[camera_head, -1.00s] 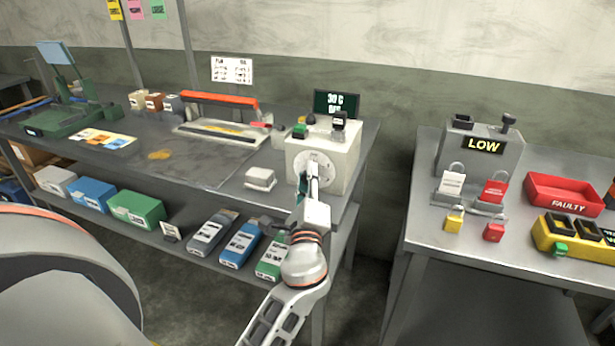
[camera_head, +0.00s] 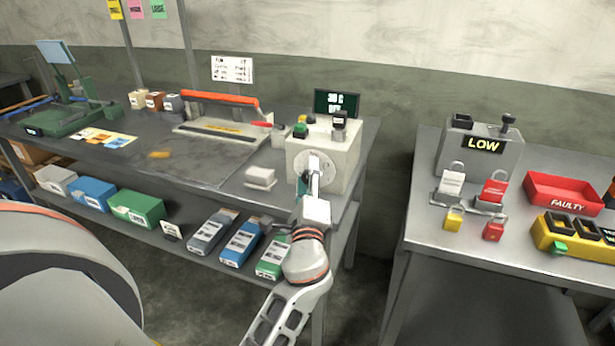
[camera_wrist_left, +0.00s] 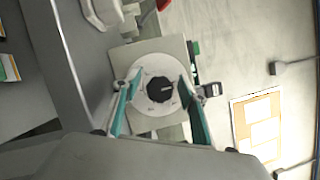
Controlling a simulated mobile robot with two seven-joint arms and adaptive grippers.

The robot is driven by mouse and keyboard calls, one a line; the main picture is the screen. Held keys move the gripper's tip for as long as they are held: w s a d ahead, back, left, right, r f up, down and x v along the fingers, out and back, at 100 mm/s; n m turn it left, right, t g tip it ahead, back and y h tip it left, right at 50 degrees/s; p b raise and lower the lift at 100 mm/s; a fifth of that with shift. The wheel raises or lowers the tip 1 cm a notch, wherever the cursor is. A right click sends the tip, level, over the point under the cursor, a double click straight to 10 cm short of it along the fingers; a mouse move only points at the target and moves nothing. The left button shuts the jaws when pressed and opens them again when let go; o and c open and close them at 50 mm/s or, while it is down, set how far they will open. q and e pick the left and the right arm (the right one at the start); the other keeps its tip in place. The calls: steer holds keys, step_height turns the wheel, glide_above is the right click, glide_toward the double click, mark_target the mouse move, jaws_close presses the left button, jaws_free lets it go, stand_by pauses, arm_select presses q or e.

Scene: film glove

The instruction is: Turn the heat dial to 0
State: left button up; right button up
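The heat dial is a black knob (camera_wrist_left: 160,89) on a round white face (camera_wrist_left: 145,103). It sits on the front of a pale box (camera_head: 342,160) at the right end of the long bench. My left gripper (camera_head: 310,178) is in front of the dial and partly hides it in the head view. In the left wrist view my left gripper (camera_wrist_left: 161,80) is open, with its teal fingers on either side of the knob and gaps showing. Contact with the face cannot be told. A dark display (camera_head: 336,102) behind the box seems to read 30 C. My right gripper is not in view.
A small white block (camera_head: 260,178) lies left of the box, and a red-handled sealer (camera_head: 222,100) stands behind it. Several cartons lie on the lower shelf (camera_head: 190,250). A second table (camera_head: 455,225) with locks and a LOW box (camera_head: 485,150) stands right, across a gap.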

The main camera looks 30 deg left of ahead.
arm_select(q)
steer(key=v, duration=0.7)
steer(key=shift+s+d, duration=0.15)
steer(key=shift+s, duration=0.05)
steer(key=shift+f, duration=0.1)
stand_by(0.4)
